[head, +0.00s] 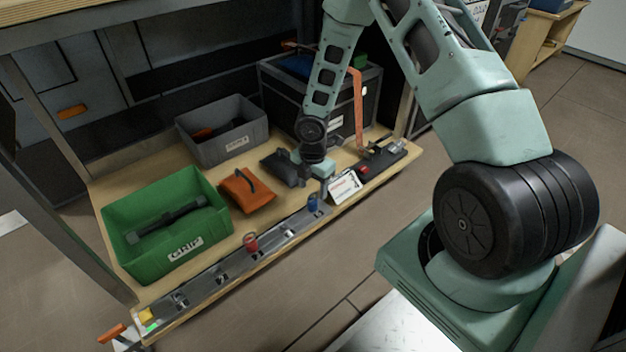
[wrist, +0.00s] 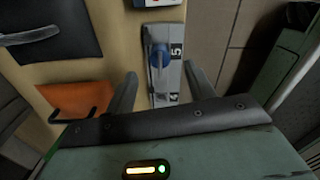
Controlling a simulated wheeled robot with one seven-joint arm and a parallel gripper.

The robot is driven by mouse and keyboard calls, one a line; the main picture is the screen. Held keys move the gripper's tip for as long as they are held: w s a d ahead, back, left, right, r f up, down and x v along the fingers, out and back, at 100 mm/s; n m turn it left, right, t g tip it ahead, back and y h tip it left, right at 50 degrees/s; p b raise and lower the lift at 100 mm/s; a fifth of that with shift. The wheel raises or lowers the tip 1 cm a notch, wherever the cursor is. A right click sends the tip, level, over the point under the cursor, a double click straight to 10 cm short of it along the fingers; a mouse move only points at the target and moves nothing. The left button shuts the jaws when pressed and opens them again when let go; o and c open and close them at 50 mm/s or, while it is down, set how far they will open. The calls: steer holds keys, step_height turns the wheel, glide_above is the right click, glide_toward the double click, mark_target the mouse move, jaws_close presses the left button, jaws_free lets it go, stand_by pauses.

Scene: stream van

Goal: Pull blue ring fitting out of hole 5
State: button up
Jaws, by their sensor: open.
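The blue ring fitting (head: 312,203) stands in the grey metal rail (head: 205,272) along the bench's front edge. In the wrist view the blue ring fitting (wrist: 159,56) sits on the rail beside a label that reads 5. My gripper (wrist: 160,71) is open and empty, with one finger to each side of the rail and the fitting just beyond the fingertips. In the head view my gripper (head: 322,187) is above the rail, close to the fitting. The fitting's lower part and its hole are hidden.
A red fitting (head: 250,242) stands farther left in the rail. A white sign (head: 344,187) stands just right of the fitting. Behind the rail are an orange pouch (head: 247,191), a dark pouch (head: 279,167), a green crate (head: 119,238) and a grey bin (head: 212,148).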

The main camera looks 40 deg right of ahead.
mark_target(313, 200)
step_height(313, 200, down, 7)
steer(key=b, duration=0.3)
steer(key=shift+r, duration=0.2)
steer(key=shift+r, duration=0.1)
steer(key=c, duration=1.2)
